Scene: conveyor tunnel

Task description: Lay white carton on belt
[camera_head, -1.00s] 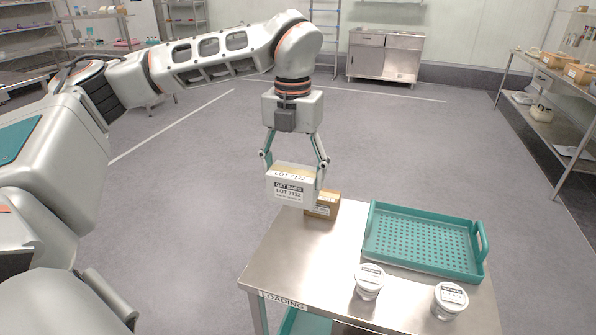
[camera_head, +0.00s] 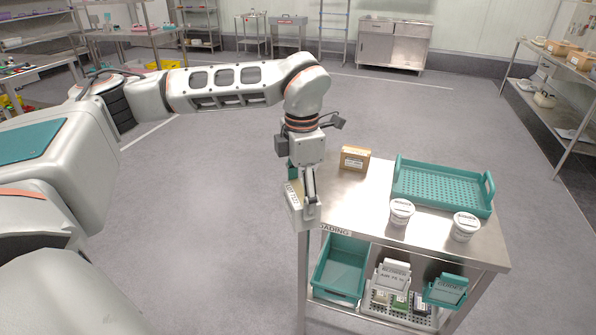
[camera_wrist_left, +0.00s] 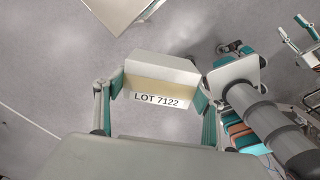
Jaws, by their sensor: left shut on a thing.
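The white carton (camera_head: 297,206) has a tan band and a label; in the left wrist view (camera_wrist_left: 160,84) the label reads LOT 7122. My left gripper (camera_head: 304,192) is shut on it, with teal finger pads on opposite sides; the fingers also show in the left wrist view (camera_wrist_left: 158,103). In the head view the carton is tilted and held in the air by the left end of the steel cart. Parts that look like my right gripper (camera_wrist_left: 298,35) show at the right edge of the wrist view, too small to judge. No belt shows in any view.
The steel cart (camera_head: 350,209) carries a brown box (camera_head: 355,159), a teal tray (camera_head: 443,187) and two white tubs (camera_head: 401,212) (camera_head: 465,227). Its lower shelf holds a teal bin (camera_head: 341,269) and small packs. Open floor lies left of the cart.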

